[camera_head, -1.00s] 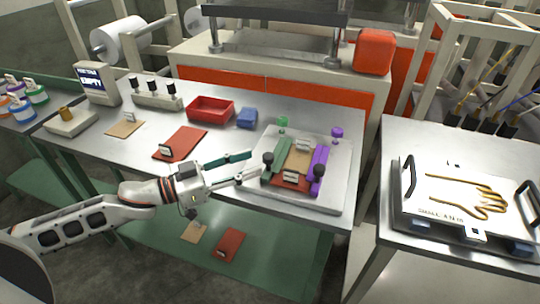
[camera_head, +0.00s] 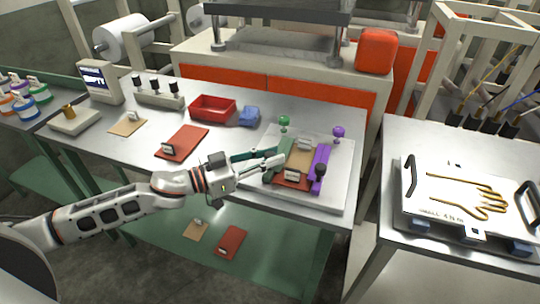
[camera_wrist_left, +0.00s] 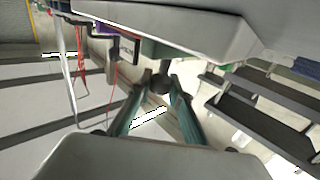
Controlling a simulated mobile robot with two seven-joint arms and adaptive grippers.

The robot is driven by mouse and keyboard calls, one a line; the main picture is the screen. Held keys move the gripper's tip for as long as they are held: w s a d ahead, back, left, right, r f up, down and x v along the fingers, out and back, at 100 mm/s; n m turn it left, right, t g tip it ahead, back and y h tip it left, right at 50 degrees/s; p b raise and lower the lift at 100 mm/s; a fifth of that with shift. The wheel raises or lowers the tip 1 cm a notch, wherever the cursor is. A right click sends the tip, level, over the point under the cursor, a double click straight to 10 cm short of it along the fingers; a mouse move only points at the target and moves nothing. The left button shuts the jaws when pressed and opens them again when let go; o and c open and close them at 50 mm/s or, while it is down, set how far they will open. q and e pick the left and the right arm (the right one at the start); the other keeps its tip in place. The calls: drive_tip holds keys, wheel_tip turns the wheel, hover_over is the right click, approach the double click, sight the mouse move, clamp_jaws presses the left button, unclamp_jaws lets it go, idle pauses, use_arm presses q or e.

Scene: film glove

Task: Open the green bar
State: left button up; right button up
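The green bar (camera_head: 278,150) lies along the left side of the flat press plate (camera_head: 336,193), beside a tan and red stack and opposite a purple bar (camera_head: 321,165). My left gripper (camera_head: 279,158) is at the near end of the green bar, its fingers partly hiding it. In the left wrist view a dark round knob (camera_wrist_left: 161,84) sits between the green-lined fingertips (camera_wrist_left: 160,77), which are drawn in close to both sides of it. The gripper looks shut on this knob. My right gripper is in neither view.
A green ball knob (camera_head: 284,120) and a purple ball knob (camera_head: 338,131) stand behind the bars. The table's front edge (camera_head: 230,189) runs below my arm.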

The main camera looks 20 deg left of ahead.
use_arm(q)
clamp_jaws()
drive_tip(key=a, duration=0.5)
drive_tip(key=shift+w, duration=0.1)
drive_tip(key=o, duration=0.8)
unclamp_jaws()
drive_tip(key=shift+d, duration=0.1)
drive_tip(key=shift+v, duration=6)
